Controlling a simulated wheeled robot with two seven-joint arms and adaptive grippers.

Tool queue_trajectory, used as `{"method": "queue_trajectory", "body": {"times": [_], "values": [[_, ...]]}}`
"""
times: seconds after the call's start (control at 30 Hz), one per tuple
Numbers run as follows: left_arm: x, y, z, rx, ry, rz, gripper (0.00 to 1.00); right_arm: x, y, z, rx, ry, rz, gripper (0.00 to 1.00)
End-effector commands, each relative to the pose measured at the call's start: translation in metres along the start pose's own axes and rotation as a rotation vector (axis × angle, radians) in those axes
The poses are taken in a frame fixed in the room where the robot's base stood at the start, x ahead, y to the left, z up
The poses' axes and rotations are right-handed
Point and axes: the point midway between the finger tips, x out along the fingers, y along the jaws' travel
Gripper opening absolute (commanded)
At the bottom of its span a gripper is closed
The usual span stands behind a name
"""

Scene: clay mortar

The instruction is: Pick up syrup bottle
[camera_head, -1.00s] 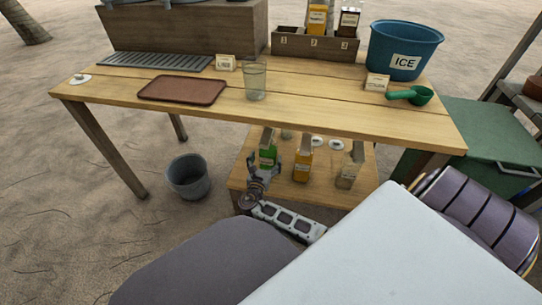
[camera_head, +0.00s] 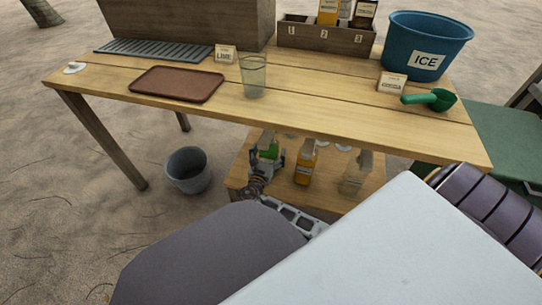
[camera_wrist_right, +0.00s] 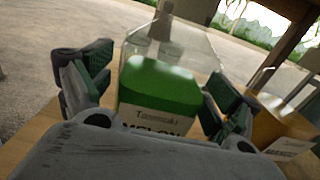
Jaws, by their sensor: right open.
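A clear syrup bottle with green contents and a white label, partly reading "MELON" (camera_head: 268,148), stands upright on the low shelf under the table. In the right wrist view the green bottle (camera_wrist_right: 160,85) fills the middle, between my right gripper's fingers. My right gripper (camera_head: 270,160) is open, with one finger on each side of the bottle and gaps visible. A bottle with orange-yellow contents (camera_head: 305,165) and a paler bottle (camera_head: 352,178) stand to its right on the shelf. The orange bottle (camera_wrist_right: 275,130) also shows in the right wrist view. My left gripper is not in view.
The wooden table (camera_head: 330,112) overhangs the low shelf (camera_head: 238,172). On it are a brown tray (camera_head: 178,84), a glass (camera_head: 254,78), a blue ice bucket (camera_head: 428,45) and a green scoop (camera_head: 430,100). A grey bucket (camera_head: 188,170) stands on the sand.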

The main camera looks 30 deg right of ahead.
Motion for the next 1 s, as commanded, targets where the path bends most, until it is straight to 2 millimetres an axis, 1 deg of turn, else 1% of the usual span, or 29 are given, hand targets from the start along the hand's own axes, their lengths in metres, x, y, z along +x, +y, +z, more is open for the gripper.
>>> {"method": "queue_trajectory", "body": {"times": [0.4, 0.43, 1.0], "values": [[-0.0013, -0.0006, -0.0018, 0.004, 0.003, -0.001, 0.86, 0.0001, -0.0001, 0.0001, 0.000, 0.000, 0.000, 0.90], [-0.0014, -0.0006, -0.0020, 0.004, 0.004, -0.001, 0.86, 0.0001, -0.0002, 0.0001, 0.000, 0.000, 0.000, 0.89], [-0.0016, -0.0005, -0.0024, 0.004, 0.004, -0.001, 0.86, 0.0003, -0.0001, 0.0001, 0.000, 0.000, 0.000, 0.16]]}}
